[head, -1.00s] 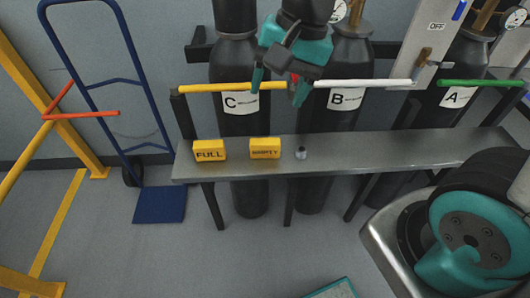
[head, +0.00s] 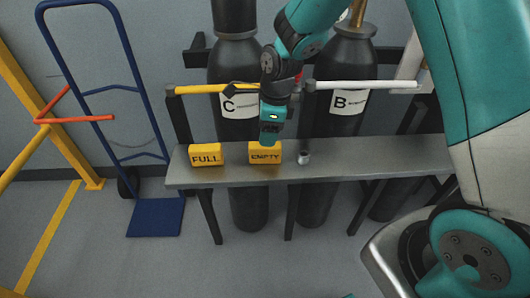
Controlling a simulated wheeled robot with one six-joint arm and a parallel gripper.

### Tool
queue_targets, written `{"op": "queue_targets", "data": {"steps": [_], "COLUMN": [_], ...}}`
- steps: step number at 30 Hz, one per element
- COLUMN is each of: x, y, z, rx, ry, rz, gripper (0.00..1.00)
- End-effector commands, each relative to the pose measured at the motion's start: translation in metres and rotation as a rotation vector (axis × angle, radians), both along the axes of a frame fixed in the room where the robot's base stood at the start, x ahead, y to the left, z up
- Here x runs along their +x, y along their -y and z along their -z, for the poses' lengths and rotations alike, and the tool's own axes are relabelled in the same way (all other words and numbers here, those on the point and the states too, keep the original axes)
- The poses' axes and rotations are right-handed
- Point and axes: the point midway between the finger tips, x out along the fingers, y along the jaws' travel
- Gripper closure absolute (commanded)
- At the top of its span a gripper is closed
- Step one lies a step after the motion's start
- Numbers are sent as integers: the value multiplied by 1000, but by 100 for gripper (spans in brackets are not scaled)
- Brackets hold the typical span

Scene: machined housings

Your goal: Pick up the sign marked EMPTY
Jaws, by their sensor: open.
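The yellow sign marked EMPTY (head: 265,156) stands on the grey shelf (head: 350,160), with its black lettering facing me. My gripper (head: 270,138) points down right over this sign, its teal fingertips at the sign's top edge. The fingers overlap in this view, so I cannot tell whether they are beside the sign or in front of it. The gripper is open and holds nothing that I can see. A second yellow sign marked FULL (head: 206,155) stands to the left on the same shelf, clear of my gripper.
A small metal fitting (head: 304,158) stands just right of the EMPTY sign. Behind the shelf are dark cylinders labelled C (head: 235,60) and B (head: 338,65), with yellow (head: 205,89) and white (head: 365,86) bars across them. A blue hand truck (head: 125,60) stands left.

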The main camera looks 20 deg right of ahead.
Motion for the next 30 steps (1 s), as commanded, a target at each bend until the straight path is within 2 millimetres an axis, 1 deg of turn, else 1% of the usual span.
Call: {"op": "queue_targets", "data": {"steps": [1,3,10,15,18,21,30], "x": [0,1,1,3,4,4,4], "y": [-1,-3,-4,-5,-7,-8,-8], "z": [9,18,35,61,73,79,80], "rx": [-1,0,0,0,0,1,1], "ry": [-3,-2,-2,-3,-2,1,1], "rz": [0,-1,-1,-1,-2,-2,-2], "gripper": [38,38,38,38,38,38,38]}}
